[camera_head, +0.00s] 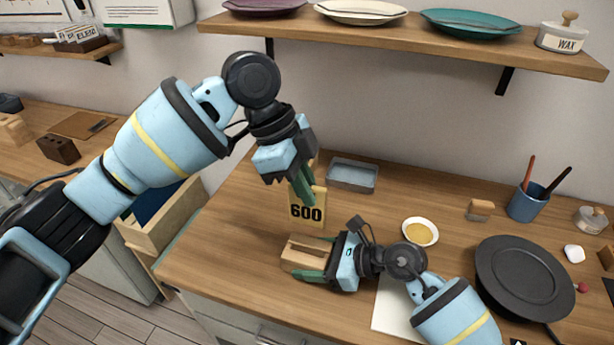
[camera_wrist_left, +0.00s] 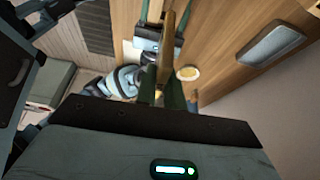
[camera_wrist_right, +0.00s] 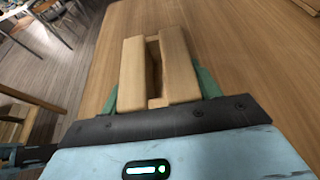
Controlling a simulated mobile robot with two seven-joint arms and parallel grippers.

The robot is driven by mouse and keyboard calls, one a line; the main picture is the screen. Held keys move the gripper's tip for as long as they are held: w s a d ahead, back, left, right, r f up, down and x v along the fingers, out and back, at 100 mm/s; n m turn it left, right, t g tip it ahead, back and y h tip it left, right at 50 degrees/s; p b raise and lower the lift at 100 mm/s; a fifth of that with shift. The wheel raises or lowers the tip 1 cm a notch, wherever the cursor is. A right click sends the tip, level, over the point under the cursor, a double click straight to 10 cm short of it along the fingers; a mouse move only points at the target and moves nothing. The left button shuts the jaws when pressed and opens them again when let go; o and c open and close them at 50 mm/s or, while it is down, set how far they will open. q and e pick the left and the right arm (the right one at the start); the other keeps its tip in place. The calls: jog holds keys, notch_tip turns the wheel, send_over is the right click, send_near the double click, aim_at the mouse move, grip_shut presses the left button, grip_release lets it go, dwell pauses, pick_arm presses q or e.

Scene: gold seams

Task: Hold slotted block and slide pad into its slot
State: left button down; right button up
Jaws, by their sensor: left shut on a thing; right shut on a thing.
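The pad (camera_head: 307,213) is a flat yellowish piece marked "600". My left gripper (camera_head: 304,185) is shut on it and holds it upright, face toward the head camera. It also shows edge-on between the green fingers in the left wrist view (camera_wrist_left: 166,62). The slotted block (camera_head: 303,258) is light wood and lies on the table near the front edge. My right gripper (camera_head: 313,259) is shut on it from the right. In the right wrist view the block (camera_wrist_right: 133,75) shows its open, empty slot. The pad is apart from the block, appearing just above and behind it.
A grey tray (camera_head: 353,174) lies behind the pad. A bowl of yellow stuff (camera_head: 420,232), a black pan (camera_head: 525,278) and a blue cup (camera_head: 526,203) stand to the right. A shelf with plates (camera_head: 420,40) hangs above. The table left of the block is clear.

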aim_at(311, 225)
pick_arm(q)
jog(key=shift+f, duration=0.15)
jog(key=shift+f, duration=0.1)
jog(key=shift+f, duration=3.3)
jog(key=shift+f, duration=2.45)
dwell(0.8)
jog(key=c, duration=1.4)
grip_release()
jog(key=shift+r, duration=0.1)
